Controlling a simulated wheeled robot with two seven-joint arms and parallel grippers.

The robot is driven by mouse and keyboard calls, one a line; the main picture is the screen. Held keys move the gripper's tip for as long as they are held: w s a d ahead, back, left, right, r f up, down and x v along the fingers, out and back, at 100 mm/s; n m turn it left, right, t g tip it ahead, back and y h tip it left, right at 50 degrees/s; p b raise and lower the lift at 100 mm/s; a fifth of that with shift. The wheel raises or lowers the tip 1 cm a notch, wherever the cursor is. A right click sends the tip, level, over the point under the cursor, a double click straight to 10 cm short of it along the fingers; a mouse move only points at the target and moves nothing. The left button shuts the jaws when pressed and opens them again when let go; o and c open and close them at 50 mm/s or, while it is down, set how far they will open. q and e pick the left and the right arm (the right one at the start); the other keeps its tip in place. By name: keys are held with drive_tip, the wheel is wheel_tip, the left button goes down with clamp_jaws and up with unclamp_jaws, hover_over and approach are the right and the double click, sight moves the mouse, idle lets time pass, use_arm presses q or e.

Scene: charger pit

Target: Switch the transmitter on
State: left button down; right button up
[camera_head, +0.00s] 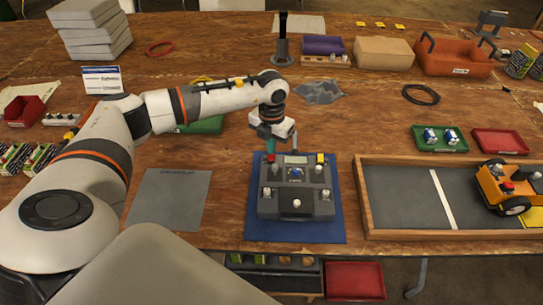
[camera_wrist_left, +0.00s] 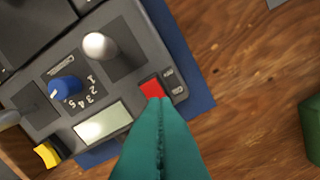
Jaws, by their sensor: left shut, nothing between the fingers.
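The grey transmitter (camera_head: 268,208) lies on a blue mat (camera_head: 255,231) at the table's front. It has white-knobbed sticks, a blue dial (camera_head: 296,172), a small screen (camera_head: 295,160) and a yellow button (camera_head: 321,157). A red switch (camera_wrist_left: 152,87) with small labels beside it sits at the corner in the left wrist view. My left gripper (camera_head: 271,153) is shut and empty at the transmitter's back left corner. In the left wrist view its teal fingertips (camera_wrist_left: 157,101) overlap the switch's near edge; I cannot tell whether they touch. My right gripper is not in view.
A wooden-framed pit (camera_head: 400,237) with an orange vehicle (camera_head: 505,188) stands at the right. A grey sheet (camera_head: 168,198) lies left of the mat. A green tray (camera_head: 203,125) lies behind my left arm. Green (camera_head: 440,147) and red (camera_head: 498,149) trays stand behind the pit.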

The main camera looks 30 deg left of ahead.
use_arm(q)
drive_tip(key=shift+f+b, duration=0.35)
drive_tip(key=shift+f, duration=0.2)
drive_tip(key=shift+s+r, duration=0.1)
drive_tip(key=shift+r+p, duration=0.8)
drive_tip(key=shift+r, duration=0.05)
drive_tip(key=shift+r+p, duration=1.7)
drive_tip(key=shift+r, duration=0.9)
